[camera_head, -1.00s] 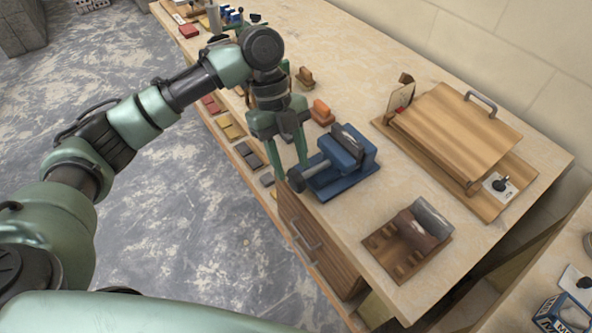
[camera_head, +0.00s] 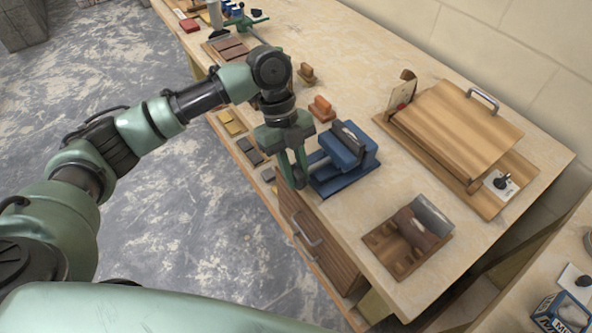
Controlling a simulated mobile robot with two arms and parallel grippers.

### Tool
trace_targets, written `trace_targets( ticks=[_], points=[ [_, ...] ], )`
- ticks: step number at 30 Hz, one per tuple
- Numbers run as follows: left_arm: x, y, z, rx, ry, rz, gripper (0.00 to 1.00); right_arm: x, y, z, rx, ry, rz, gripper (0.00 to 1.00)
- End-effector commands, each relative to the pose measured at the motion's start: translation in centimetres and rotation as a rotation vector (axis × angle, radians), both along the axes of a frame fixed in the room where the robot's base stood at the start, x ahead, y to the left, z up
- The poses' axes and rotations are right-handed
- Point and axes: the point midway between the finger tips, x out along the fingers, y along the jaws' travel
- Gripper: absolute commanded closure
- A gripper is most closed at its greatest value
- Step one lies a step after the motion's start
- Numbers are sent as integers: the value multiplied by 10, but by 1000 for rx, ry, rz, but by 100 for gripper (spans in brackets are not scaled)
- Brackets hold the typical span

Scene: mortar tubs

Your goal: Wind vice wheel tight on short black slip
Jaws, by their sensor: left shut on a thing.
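The blue vice (camera_head: 345,172) stands on the bench near its front edge. Its dark wheel (camera_head: 299,181) is at the left end of the screw, by the bench edge. My left gripper (camera_head: 294,172) points down and is shut on the wheel, its fingers partly covering it. A dark piece (camera_head: 350,132) shows at the top of the vice jaws; I cannot tell for sure whether it is the short black slip or how tightly it sits. My right gripper is not in view.
An orange block (camera_head: 321,109) sits behind the vice. A brown wooden rack (camera_head: 408,240) stands at the right front, and a large wooden board with a handle (camera_head: 455,128) lies at the back right. Several slips (camera_head: 247,149) lie on a ledge below the bench edge.

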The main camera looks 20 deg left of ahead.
Motion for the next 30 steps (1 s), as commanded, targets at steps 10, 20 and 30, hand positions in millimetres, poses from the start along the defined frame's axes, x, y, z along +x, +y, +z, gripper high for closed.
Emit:
trace_targets(
  ticks=[10, 20, 30],
  points=[
    [-2, -2, 8, 106, -82, -4, 100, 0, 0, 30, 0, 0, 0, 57],
    [-5, -5, 10, 337, -262, -6, 100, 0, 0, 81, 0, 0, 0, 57],
    [-7, -9, 6, 590, -458, -5, 100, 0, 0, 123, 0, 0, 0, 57]
  ],
)
